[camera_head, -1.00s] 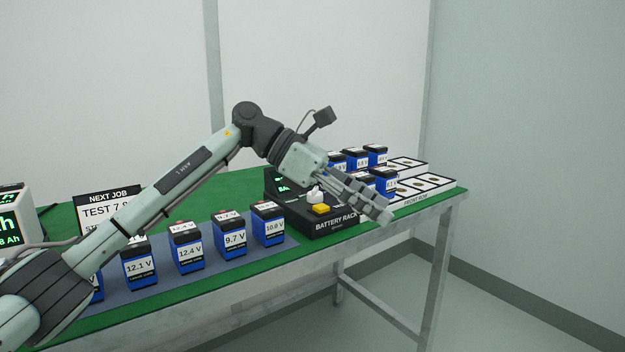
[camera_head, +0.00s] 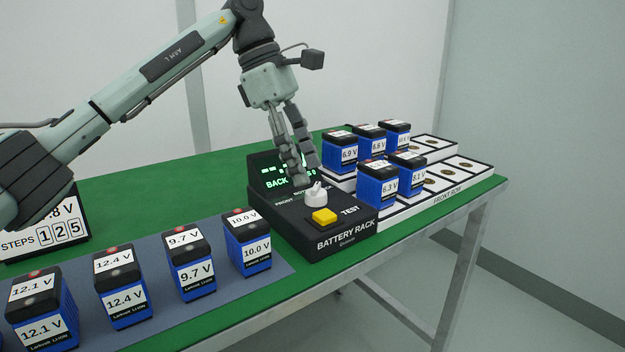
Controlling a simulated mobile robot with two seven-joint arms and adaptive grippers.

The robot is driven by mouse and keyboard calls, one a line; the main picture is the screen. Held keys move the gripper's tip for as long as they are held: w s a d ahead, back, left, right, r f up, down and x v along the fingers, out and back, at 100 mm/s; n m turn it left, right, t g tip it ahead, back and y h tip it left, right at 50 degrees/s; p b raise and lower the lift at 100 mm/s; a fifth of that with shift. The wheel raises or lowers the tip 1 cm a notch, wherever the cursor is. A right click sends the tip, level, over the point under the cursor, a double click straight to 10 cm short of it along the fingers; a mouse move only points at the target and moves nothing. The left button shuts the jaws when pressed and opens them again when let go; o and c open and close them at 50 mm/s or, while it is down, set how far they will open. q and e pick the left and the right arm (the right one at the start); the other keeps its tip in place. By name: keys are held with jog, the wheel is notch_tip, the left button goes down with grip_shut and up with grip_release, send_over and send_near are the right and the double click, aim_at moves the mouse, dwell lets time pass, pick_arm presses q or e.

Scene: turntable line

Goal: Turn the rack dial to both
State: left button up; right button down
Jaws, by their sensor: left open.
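The battery rack control box (camera_head: 335,241) is black and stands on the green table. Its dial (camera_head: 315,196) is a white knob on the top face, behind a yellow TEST button (camera_head: 324,216). FRONT shows printed left of the dial; the other labels are partly hidden. A small screen with green text, including BACK, stands at the box's rear. My left gripper (camera_head: 302,178) is open and points down just above and behind the dial, its fingertips close to the knob. I cannot tell whether they touch it. My right gripper is not in view.
Several blue batteries stand on a grey mat (camera_head: 215,285) at the left front. White rack trays (camera_head: 440,190) with several more batteries lie right of the box.

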aim_at(316, 193)
pick_arm(q)
jog(key=shift+x, duration=1.95)
jog(key=c, duration=1.2)
